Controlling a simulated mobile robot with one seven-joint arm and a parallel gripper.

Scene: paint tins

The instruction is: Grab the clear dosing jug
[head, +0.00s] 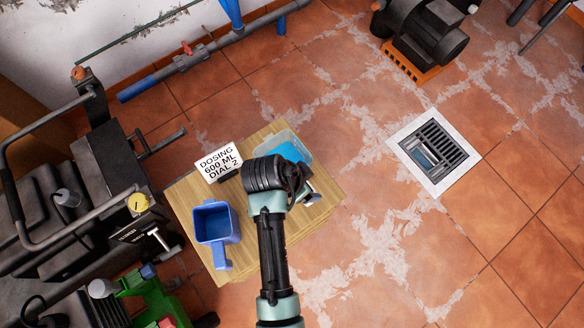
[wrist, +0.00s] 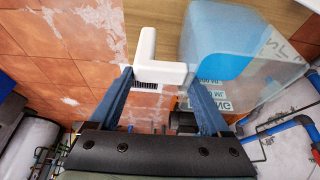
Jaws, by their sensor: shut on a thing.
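The clear dosing jug (head: 290,150) shows beyond my wrist at the far right part of the small wooden table, with blue in it. In the wrist view the jug (wrist: 215,50) is see-through, with a pale handle (wrist: 147,45). My gripper (wrist: 158,76) is shut on this handle, one finger on each side. I cannot tell whether the jug's base touches the table.
The wooden table (head: 185,197) also bears a blue jug (head: 212,222) and a white sign (head: 219,162) reading "DOSING 600 ML DIAL 2". A dark machine with rails (head: 120,165) stands at left. Tiled floor with a drain grate (head: 434,152) is open at right.

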